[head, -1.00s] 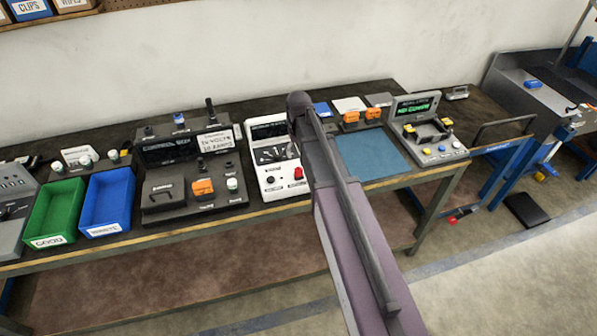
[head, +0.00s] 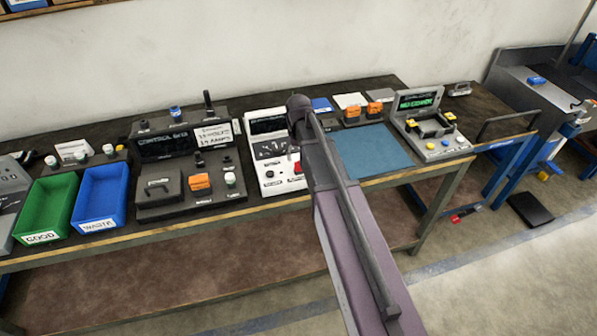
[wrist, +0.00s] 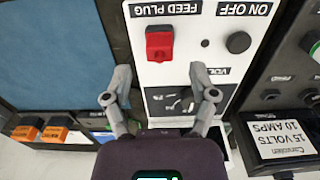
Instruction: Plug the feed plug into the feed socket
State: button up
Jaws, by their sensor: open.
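The red feed plug (wrist: 159,43) sits on the front panel of a white unit (wrist: 185,75), beside an upside-down "FEED PLUG" label in the wrist view. My gripper (wrist: 160,72) is open and empty, its two fingers spread on either side below the plug in that view, apart from it. In the head view the white unit (head: 270,182) stands on the bench, partly hidden by my arm, and only a bit of the red plug (head: 298,167) shows. I cannot make out the feed socket for certain in either view.
Green (head: 46,205) and blue (head: 103,192) bins are further left. A blue mat (head: 385,155) lies right of the unit, clear. A grey console (head: 445,148) stands beyond it.

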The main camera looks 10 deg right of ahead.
aim_at(299, 162)
jog(key=shift+f+b, duration=1.9)
jog(key=shift+f, duration=0.3)
grip_shut()
jog(key=shift+r+p, duration=0.35)
jog(key=shift+p, duration=0.05)
jog(key=shift+r+p, duration=2.45)
jog(key=shift+r, duration=0.2)
